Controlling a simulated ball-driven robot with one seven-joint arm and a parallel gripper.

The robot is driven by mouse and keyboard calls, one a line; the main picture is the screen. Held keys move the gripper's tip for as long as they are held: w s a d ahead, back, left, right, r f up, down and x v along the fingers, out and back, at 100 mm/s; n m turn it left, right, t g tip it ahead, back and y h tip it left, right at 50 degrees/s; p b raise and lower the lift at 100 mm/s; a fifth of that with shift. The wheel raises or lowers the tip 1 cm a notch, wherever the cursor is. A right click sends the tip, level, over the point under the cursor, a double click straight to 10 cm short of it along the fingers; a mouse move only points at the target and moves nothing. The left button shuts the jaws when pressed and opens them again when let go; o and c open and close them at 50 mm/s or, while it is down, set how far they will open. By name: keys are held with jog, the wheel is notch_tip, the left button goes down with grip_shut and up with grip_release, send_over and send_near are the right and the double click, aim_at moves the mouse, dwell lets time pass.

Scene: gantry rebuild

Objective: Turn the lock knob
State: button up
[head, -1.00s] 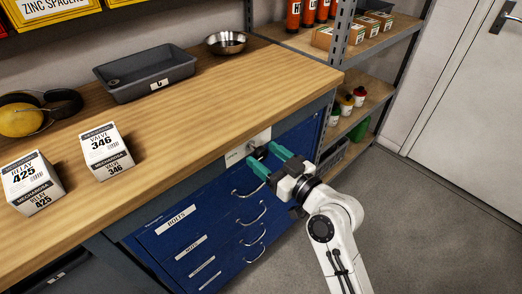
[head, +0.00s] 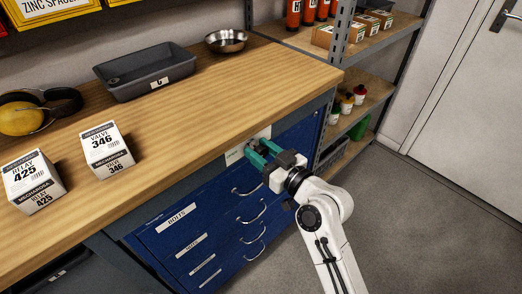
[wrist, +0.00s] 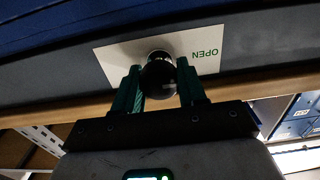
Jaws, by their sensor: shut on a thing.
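The lock knob (wrist: 158,75) is a dark round knob on a pale plate (wrist: 110,58) marked OPEN in the wrist view. The plate also shows in the head view (head: 233,155), on the front of the bench above the blue drawers (head: 205,215). My gripper (wrist: 160,85) has its green fingers on both sides of the knob and is shut on it. In the head view my gripper (head: 256,152) reaches the plate from the right, and its fingers hide the knob.
The wooden bench top (head: 200,105) lies just above my gripper. It carries two boxes (head: 105,150), a grey tray (head: 147,72), a metal bowl (head: 226,41) and earmuffs (head: 35,112). Drawer handles (head: 250,213) stick out below. A shelf rack (head: 345,100) stands right; the floor (head: 430,220) is clear.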

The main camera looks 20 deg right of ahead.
jog(key=shift+c, duration=1)
jog(key=m+p, duration=0.1)
jog(key=m, duration=0.3)
jog(key=shift+d+r+m+p, duration=0.1)
jog(key=shift+r+m+p, duration=0.05)
jog(key=shift+m+p, duration=0.2)
jog(key=m+p, duration=0.2)
jog(key=m, duration=0.2)
jog(key=shift+m, duration=0.25)
jog(key=m+p, duration=0.2)
jog(key=m, duration=0.3)
jog(key=shift+w+d+p, duration=0.1)
jog(key=shift+p, duration=0.3)
jog(key=shift+f+m+p, duration=0.15)
jog(key=shift+m+p, duration=0.25)
jog(key=shift+m, duration=0.55)
jog(key=shift+f+m+p, duration=0.1)
jog(key=shift+m+p, duration=0.3)
jog(key=shift+m, duration=0.55)
jog(key=shift+d, duration=0.1)
